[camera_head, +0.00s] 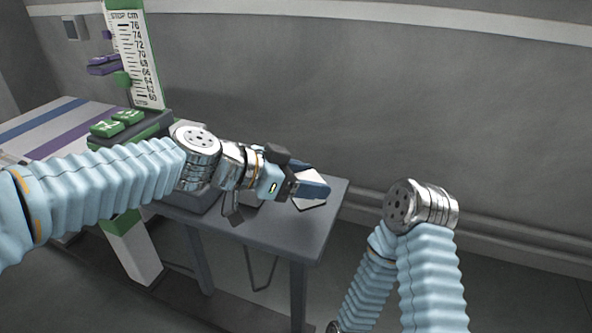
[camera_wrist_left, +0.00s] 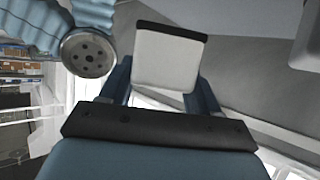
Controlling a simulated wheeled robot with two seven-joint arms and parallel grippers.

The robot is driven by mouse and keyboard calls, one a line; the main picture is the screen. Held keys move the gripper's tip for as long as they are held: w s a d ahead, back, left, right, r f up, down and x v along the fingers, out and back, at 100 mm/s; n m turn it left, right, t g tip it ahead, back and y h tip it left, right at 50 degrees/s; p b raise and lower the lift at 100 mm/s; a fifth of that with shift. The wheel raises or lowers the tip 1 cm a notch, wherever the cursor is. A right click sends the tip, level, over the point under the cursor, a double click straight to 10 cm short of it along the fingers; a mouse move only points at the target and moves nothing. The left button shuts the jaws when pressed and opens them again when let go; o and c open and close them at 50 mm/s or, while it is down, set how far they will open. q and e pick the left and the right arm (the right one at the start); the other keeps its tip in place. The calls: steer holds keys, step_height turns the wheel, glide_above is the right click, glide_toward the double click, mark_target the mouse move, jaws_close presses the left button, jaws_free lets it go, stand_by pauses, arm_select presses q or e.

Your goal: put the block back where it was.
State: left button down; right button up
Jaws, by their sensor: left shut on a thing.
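A white block (camera_wrist_left: 166,62) with a dark edge sits between the two blue fingers of my left gripper in the left wrist view. In the head view the white block (camera_head: 309,204) shows partly beneath the fingers. My left gripper (camera_head: 314,188) is shut on it, over the right part of a grey table (camera_head: 285,232). I cannot tell whether the block touches the tabletop. The gripper and arm hide part of the table. My right arm is at the right, but its gripper is not in view.
Behind my left arm stands a white height scale (camera_head: 137,55) marked in cm, with a green pointer (camera_head: 122,79) and a purple part (camera_head: 103,66) beside it. A striped surface (camera_head: 55,128) lies at the left.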

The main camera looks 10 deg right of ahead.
arm_select(q)
steer(key=shift+d+f+b, duration=0.2)
steer(key=shift+f+b, duration=0.1)
steer(key=shift+f, duration=1.3)
steer(key=shift+f, duration=0.1)
steer(key=shift+c, duration=1.2)
jaws_free()
steer(key=shift+f, duration=0.1)
steer(key=b+v, duration=0.1)
steer(key=v, duration=1.1)
